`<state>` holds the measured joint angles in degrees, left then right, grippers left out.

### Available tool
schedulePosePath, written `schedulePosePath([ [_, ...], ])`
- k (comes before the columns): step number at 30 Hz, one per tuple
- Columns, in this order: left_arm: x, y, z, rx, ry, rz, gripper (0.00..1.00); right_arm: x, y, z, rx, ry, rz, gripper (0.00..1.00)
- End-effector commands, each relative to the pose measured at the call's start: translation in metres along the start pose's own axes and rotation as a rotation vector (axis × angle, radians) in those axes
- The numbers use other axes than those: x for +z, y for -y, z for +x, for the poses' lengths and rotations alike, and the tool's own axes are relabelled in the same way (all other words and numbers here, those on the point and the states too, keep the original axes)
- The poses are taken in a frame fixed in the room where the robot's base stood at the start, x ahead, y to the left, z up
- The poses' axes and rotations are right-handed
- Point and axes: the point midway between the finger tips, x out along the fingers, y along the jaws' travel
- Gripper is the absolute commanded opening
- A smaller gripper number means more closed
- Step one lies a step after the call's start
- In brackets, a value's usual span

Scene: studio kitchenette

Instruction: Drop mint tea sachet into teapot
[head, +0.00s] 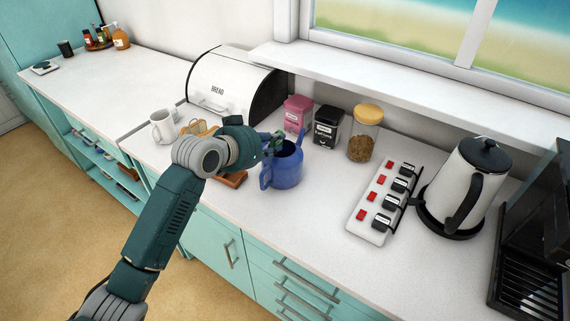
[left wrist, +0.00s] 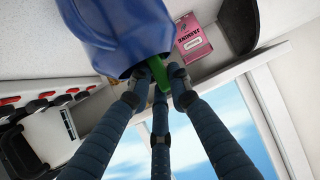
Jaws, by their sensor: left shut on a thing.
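The blue teapot (head: 284,172) stands upright and lidless on the white counter, its dark opening facing up. My left gripper (head: 272,143) is at the left side of its rim. In the left wrist view, the teapot (left wrist: 108,35) fills the top left. There my left gripper (left wrist: 158,78) is shut on a narrow green thing (left wrist: 161,68), which looks like the mint tea sachet. The green thing overlaps the teapot's edge in that view; I cannot tell whether any of it is inside the opening. My right gripper is in neither view.
A pink tin (head: 297,114), a black tin (head: 327,127) and a glass jar (head: 365,133) stand behind the teapot. A power strip (head: 369,217) and a kettle (head: 468,180) are to the right. A white mug (head: 163,127) and bread box (head: 226,85) are to the left.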

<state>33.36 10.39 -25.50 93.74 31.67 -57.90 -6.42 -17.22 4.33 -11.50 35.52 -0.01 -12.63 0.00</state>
Motion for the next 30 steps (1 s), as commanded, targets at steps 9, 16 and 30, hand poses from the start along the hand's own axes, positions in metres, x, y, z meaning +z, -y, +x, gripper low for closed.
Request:
schedulePosePath([
  [9, 0.0, 0.0, 0.0, 0.0, 0.001, 0.0, 0.4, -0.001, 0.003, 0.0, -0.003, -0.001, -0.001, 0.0],
  [16, 0.0, 0.001, -0.009, -0.001, 0.0, 0.002, 0.4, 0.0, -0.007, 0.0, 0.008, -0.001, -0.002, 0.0],
  [30, 0.0, 0.001, -0.1, -0.002, -0.001, 0.003, 0.4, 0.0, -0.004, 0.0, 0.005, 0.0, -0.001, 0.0],
])
